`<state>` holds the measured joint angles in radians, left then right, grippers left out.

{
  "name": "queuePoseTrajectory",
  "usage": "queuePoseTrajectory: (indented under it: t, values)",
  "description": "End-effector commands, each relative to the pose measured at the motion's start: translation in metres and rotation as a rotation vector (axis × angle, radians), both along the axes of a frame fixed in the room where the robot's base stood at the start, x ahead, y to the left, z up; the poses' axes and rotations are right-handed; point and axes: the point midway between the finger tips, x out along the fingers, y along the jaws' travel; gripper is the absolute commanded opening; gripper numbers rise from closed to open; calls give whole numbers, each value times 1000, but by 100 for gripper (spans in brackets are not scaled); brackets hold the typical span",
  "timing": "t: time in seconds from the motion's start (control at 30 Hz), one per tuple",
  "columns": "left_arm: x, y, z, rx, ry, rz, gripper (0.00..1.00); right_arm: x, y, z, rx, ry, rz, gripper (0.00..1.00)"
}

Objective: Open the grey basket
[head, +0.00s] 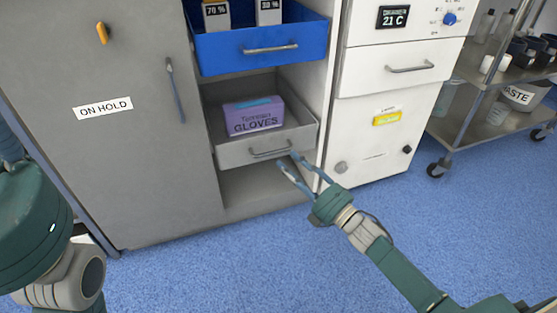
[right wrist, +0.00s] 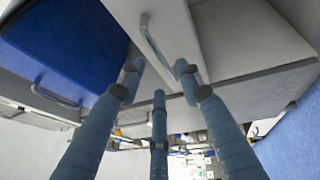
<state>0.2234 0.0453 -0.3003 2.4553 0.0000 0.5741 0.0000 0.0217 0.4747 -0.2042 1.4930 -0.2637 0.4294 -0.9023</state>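The grey basket (head: 229,155) is a pull-out drawer low in the open cabinet bay, below the blue basket (head: 220,57). It has a bar handle (head: 270,152) on its front, and a purple gloves box (head: 253,117) stands in it. I cannot tell how far it stands out. My right gripper (head: 294,163) is open and empty, just right of and close to the handle. In the right wrist view its three fingers (right wrist: 158,82) are spread, with the tips near the lower end of a grey handle (right wrist: 153,48). Contact is unclear. My left gripper is out of view.
A grey door marked ON HOLD (head: 130,160) is left of the bay. A white unit (head: 380,130) with a drawer stands right of it. A wheeled metal trolley (head: 470,125) is at the far right. The blue floor (head: 240,265) in front is clear.

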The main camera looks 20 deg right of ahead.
Motion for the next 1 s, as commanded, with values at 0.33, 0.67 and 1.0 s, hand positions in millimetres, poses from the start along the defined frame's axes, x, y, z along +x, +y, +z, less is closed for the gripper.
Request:
queuePoseTrajectory:
  t: [0.33,0.67,1.0]
  values:
    - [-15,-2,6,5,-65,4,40,46,20,7,1,0,-1,35]
    - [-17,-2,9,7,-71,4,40,50,23,9,1,3,-1,35]
    - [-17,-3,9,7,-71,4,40,50,23,9,1,3,-1,0]
